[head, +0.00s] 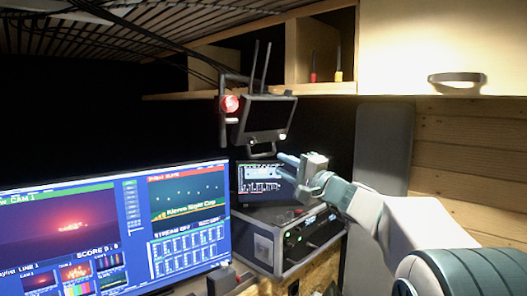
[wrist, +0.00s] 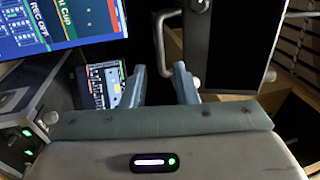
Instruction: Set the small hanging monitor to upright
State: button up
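The small hanging monitor (head: 265,118) has a dark screen and hangs from a bracket with a red knob (head: 229,104). It looks tilted rather than upright. My gripper (head: 283,167) is just below and right of the handle, fingers pointing left. In the wrist view the monitor's dark screen (wrist: 236,48) is at upper right, with the pale handle (wrist: 160,45) beside it. My gripper (wrist: 160,77) is open there, the handle's curved end appearing between its fingertips. Contact cannot be told.
A large lit screen (head: 115,225) fills the lower left. A small lit display (head: 259,178) stands behind my fingers, on a rack case (head: 290,240). A wooden shelf (head: 312,88) and cabinet (head: 430,45) are above right. Cables hang from the ceiling.

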aim_at(265, 156)
jog(key=p+x, duration=0.3)
jog(key=x, duration=0.5)
jog(key=shift+w+a, duration=0.15)
jog(key=shift+w, duration=0.1)
grip_shut()
